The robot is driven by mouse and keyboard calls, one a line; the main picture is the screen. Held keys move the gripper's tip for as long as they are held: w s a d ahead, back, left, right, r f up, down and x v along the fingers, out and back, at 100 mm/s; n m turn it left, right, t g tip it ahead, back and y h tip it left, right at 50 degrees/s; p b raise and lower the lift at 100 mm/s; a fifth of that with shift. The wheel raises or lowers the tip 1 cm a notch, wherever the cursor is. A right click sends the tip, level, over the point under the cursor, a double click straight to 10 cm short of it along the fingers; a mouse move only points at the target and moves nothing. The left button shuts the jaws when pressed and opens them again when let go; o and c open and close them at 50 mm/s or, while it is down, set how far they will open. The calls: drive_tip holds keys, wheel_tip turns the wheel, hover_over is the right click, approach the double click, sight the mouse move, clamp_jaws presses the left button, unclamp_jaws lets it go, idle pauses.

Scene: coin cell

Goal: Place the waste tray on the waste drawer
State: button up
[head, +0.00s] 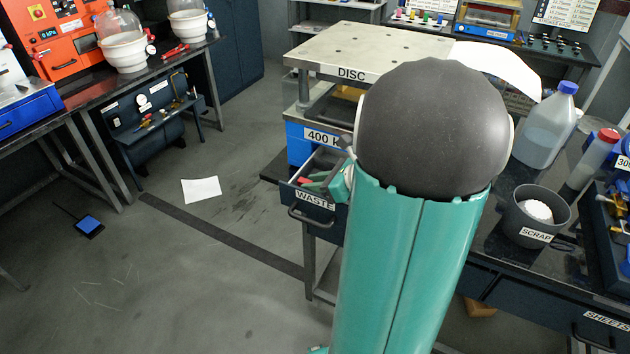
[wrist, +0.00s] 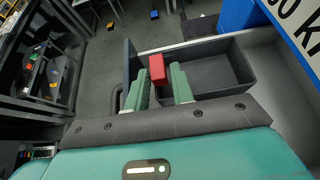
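The waste drawer (head: 308,206) stands pulled out, its dark front labelled WASTE. Its dark open box also shows in the wrist view (wrist: 246,64). My gripper (head: 318,179) is down at the drawer, partly hidden behind my arm in the head view. In the wrist view my gripper's two green fingers (wrist: 158,84) stand apart at the front part of the drawer. A red block-like piece (wrist: 157,67) lies between the fingertips; I cannot tell whether both fingers press on it. I cannot make out a separate waste tray; the red piece may be part of it.
The DISC table (head: 375,48) and a blue 400 K unit (head: 305,143) stand above and behind the drawer. A SCRAP pot (head: 528,228) and a bottle (head: 545,128) stand on the bench at right.

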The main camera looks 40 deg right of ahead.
drive_tip(key=shift+r, duration=0.15)
drive_tip(key=shift+s+d+r, duration=0.15)
drive_tip(key=shift+s+r, duration=0.05)
drive_tip(key=v, duration=1.1)
drive_tip(key=a+r+n+g+h, duration=0.2)
drive_tip(key=a+n+g, duration=0.1)
drive_tip(key=a+n, duration=1.2)
drive_tip(key=s+a+r+n+g+h, duration=0.1)
drive_tip(key=a+r+n+g+h, duration=0.1)
drive_tip(key=a+n, duration=1.3)
drive_tip(key=shift+a+r+n+g, duration=0.15)
drive_tip(key=shift+a+n+g, duration=0.2)
drive_tip(key=shift+n, duration=0.75)
drive_tip(key=shift+s+d, duration=0.1)
drive_tip(key=shift+d, duration=0.1)
